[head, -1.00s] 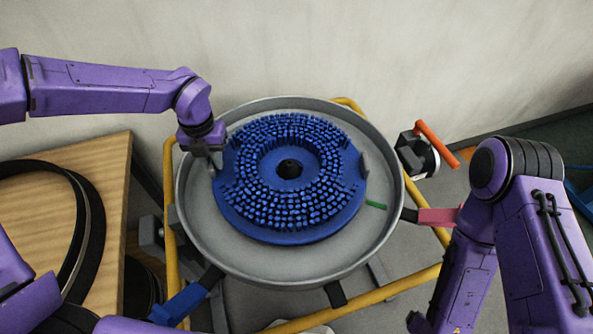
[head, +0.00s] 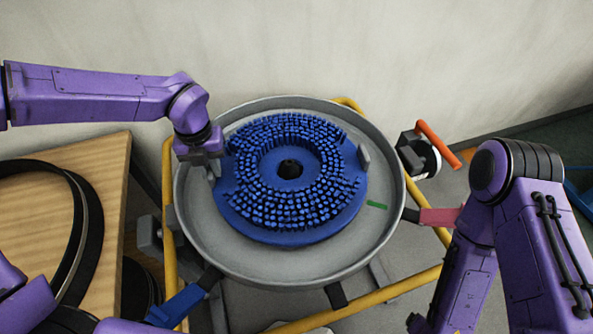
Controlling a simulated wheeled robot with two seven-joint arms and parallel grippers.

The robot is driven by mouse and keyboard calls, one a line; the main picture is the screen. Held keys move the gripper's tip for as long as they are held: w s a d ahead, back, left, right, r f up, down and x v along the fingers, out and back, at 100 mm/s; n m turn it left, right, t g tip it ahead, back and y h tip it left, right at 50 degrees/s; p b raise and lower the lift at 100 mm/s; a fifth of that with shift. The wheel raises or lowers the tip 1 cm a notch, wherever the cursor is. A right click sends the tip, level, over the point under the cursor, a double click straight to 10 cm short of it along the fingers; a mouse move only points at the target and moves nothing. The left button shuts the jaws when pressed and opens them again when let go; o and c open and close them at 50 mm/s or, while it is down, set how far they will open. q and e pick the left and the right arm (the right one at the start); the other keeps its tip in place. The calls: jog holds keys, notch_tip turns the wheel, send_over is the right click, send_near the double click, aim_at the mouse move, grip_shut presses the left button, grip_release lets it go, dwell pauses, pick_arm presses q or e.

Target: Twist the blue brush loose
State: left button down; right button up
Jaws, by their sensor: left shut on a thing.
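The blue brush (head: 291,235) is a round disc with blue bristles and a dark centre hole. It lies bristles up inside a round grey tank (head: 270,272). A grey lug (head: 364,157) stands on its right edge. My left gripper (head: 214,172) is at the brush's left edge, shut on a part there that its fingers mostly hide, probably a matching lug. My right arm comes in at the right; its gripper is not in view.
A yellow frame (head: 414,288) carries the tank. Around the rim are a blue handle (head: 180,304), a pink handle (head: 438,216) and an orange lever (head: 437,143). A green mark (head: 377,205) is on the tank floor. A wooden table (head: 112,185) with a black ring stands at left.

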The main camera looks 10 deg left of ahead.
pick_arm(q)
jog(key=shift+s, duration=0.25)
jog(key=shift+s+d+n+b, duration=0.3)
jog(key=shift+s+n, duration=0.2)
jog(key=shift+s, duration=0.15)
jog(key=c, duration=1)
grip_release()
jog(key=shift+o, duration=0.2)
jog(key=shift+a+f, duration=0.1)
jog(key=shift+f, duration=0.05)
notch_tip(320, 180, up, 11)
jog(key=shift+f, duration=0.1)
